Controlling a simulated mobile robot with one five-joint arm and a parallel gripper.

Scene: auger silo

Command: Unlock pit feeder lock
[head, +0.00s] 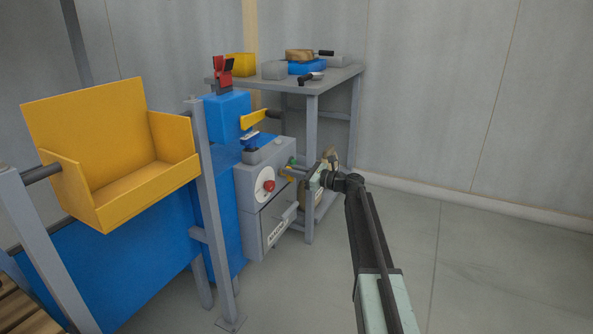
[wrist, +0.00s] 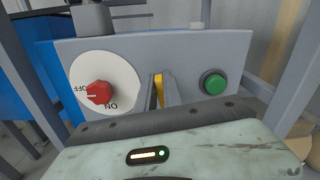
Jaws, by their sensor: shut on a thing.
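The grey control box (head: 245,185) has a white dial with a red knob (head: 269,186) on its front; the dial also shows in the wrist view (wrist: 118,92), marked OFF and ON. The knob's pale mark points towards OFF. A green button (wrist: 214,82) is at the right of the panel. Between dial and button is a narrow yellow piece (wrist: 158,86), perhaps the lock. My gripper (wrist: 163,88) is shut on this yellow piece, its fingers hiding most of it. In the head view my gripper (head: 288,171) reaches the box front from the right.
A yellow hopper (head: 128,175) and grey posts stand left of the box. A yellow lever (head: 253,119) is above it. A grey table (head: 340,78) with blocks and tools stands behind. Below is a labelled grey compartment (head: 272,228). The floor at right is clear.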

